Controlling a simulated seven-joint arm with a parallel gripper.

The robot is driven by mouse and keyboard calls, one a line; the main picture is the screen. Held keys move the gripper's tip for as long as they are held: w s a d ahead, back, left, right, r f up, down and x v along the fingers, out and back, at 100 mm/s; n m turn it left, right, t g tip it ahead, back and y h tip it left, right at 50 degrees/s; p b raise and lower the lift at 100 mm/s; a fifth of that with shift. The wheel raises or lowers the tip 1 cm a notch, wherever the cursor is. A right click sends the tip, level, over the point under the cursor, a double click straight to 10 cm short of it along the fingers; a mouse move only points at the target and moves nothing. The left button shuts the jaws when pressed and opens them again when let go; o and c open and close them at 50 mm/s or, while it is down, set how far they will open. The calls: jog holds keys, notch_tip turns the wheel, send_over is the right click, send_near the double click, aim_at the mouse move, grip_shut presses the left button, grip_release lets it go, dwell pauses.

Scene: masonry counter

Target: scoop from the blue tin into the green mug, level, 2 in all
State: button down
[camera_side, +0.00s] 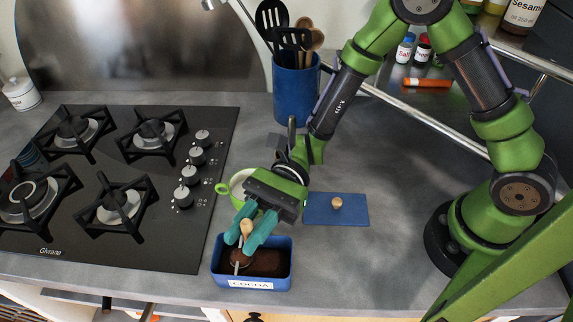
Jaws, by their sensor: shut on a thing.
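The blue tin (217,266), labelled COCOA, stands near the counter's front edge with brown powder (268,262) inside. My gripper (247,232) is over the tin, its teal fingers pointing down. It is shut on the scoop (246,227), whose light wooden handle shows between the fingers. The scoop's lower end reaches down at the powder; how deep it sits I cannot tell. The green mug (223,188) stands behind the tin, partly hidden by my gripper. The mug's inside cannot be seen well.
A blue lid (352,212) with a wooden knob lies to the right. A black hob (90,225) fills the left. A blue utensil crock (296,92) stands behind. A metal rail (425,120) runs before a shelf of jars. Bare counter lies around the lid.

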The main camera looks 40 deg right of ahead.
jog(key=shift+w+a, duration=0.45)
jog(key=shift+w+a, duration=0.1)
dwell(0.6)
jog(key=shift+s+d, duration=2.05)
jog(key=shift+s, duration=0.05)
jog(key=shift+r, duration=2.95)
